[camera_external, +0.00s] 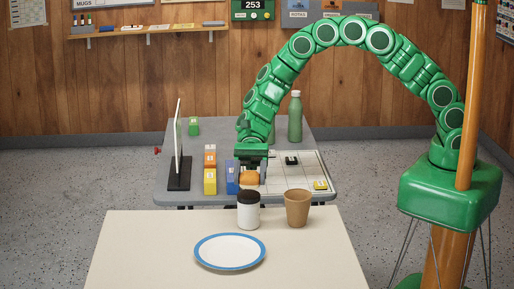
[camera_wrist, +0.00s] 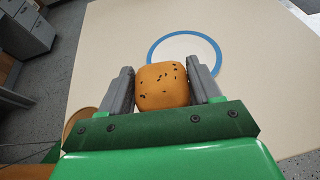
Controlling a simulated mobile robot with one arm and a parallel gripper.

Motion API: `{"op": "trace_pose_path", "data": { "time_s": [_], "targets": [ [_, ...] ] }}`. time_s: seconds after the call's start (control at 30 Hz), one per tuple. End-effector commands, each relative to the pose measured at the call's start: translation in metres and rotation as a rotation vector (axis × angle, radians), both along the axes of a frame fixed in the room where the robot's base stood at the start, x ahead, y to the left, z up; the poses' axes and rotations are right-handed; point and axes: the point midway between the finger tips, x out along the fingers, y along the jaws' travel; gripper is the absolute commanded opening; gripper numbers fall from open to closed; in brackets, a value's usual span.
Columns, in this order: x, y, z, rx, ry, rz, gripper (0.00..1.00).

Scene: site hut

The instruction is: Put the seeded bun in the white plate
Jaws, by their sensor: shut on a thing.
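The seeded bun (camera_wrist: 162,86) is orange-brown with dark seeds. My gripper (camera_wrist: 163,88) is shut on it, with one grey finger on each side. In the external view the bun (camera_external: 249,178) shows under my gripper (camera_external: 250,170), in front of the grey table's near edge or over it; I cannot tell its exact height. The white plate (camera_external: 230,251) has a blue rim and lies empty on the cream table in front. In the wrist view the plate (camera_wrist: 185,47) lies beyond the bun, which hides its near part.
A white jar with a dark lid (camera_external: 248,212) and a tan cup (camera_external: 297,207) stand at the cream table's (camera_external: 130,250) back edge. The grey table (camera_external: 225,130) holds coloured blocks (camera_external: 210,181), a green bottle (camera_external: 295,118), a white grid board (camera_external: 300,178) and an upright panel (camera_external: 178,150).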

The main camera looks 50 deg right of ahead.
Motion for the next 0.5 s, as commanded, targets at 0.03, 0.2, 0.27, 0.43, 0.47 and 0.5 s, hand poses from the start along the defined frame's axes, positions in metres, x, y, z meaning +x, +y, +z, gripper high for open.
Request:
{"op": "trace_pose_path", "data": {
  "time_s": [0.03, 0.2, 0.27, 0.43, 0.47, 0.5],
  "targets": [
    [-0.012, 0.009, 0.003, 0.001, 0.000, 0.013, 0.33],
    [-0.052, 0.037, 0.011, 0.003, -0.001, 0.051, 0.33],
    [-0.066, 0.046, 0.013, 0.003, -0.002, 0.063, 0.33],
    [-0.101, 0.066, 0.019, 0.003, -0.002, 0.092, 0.33],
    [-0.106, 0.069, 0.019, 0.003, -0.002, 0.097, 0.33],
    [-0.113, 0.072, 0.020, 0.002, -0.001, 0.102, 0.33]
  ]
}}
